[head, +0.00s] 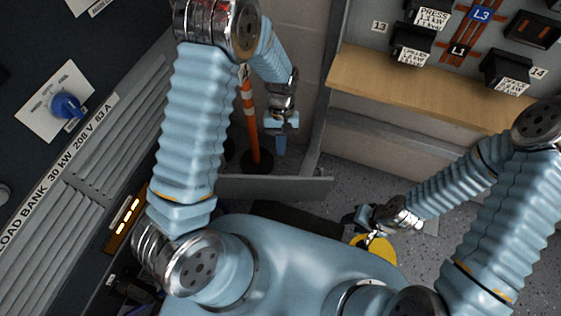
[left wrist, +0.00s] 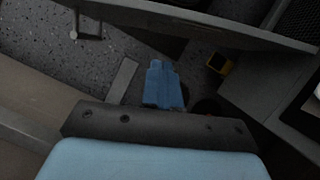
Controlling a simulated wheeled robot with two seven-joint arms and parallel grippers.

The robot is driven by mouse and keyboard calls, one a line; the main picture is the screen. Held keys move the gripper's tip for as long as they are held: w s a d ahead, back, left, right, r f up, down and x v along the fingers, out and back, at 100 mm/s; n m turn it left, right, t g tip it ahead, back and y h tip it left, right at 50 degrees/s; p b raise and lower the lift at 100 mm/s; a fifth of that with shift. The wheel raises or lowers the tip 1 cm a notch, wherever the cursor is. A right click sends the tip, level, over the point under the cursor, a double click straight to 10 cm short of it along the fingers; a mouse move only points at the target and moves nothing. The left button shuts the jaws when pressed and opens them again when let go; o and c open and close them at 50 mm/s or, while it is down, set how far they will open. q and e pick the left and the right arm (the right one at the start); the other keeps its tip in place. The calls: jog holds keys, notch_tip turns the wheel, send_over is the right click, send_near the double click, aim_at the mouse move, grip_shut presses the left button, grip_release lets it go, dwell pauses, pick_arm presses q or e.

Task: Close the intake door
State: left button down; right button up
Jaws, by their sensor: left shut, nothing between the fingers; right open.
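A grey panel (head: 290,188), which looks like the intake door, stands near my body, below the left gripper in the head view. In the left wrist view a grey panel edge (left wrist: 190,20) crosses the top, with a small handle-like bracket (left wrist: 88,34) near its left end. I cannot tell whether the door touches its frame. My left gripper (head: 280,143) is shut and empty, pointing down beyond the panel and apart from it. Its blue fingers also show in the left wrist view (left wrist: 163,85). My right gripper (head: 364,215) is open, low at the right; its fingertips are small in view.
An orange and white post (head: 250,115) on a dark base stands left of my left gripper. The load bank (head: 60,205) fills the left side. A wooden shelf (head: 420,90) runs below the terminal board at right. A yellow round thing (head: 378,248) lies by my right gripper.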

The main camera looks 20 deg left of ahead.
aim_at(267, 182)
pick_arm(q)
jog(key=shift+s+d+f, duration=0.25)
jog(key=shift+s+f, duration=0.1)
jog(key=shift+s, duration=0.45)
jog(key=shift+s+d+f, duration=0.2)
jog(key=shift+s+f, duration=0.15)
jog(key=shift+s, duration=0.4)
jog(key=shift+s+d+f, duration=0.25)
jog(key=shift+s+f, duration=0.1)
jog(key=shift+s, duration=0.45)
pick_arm(e)
jog(key=shift+a+r, duration=0.1)
jog(key=shift+r, duration=0.15)
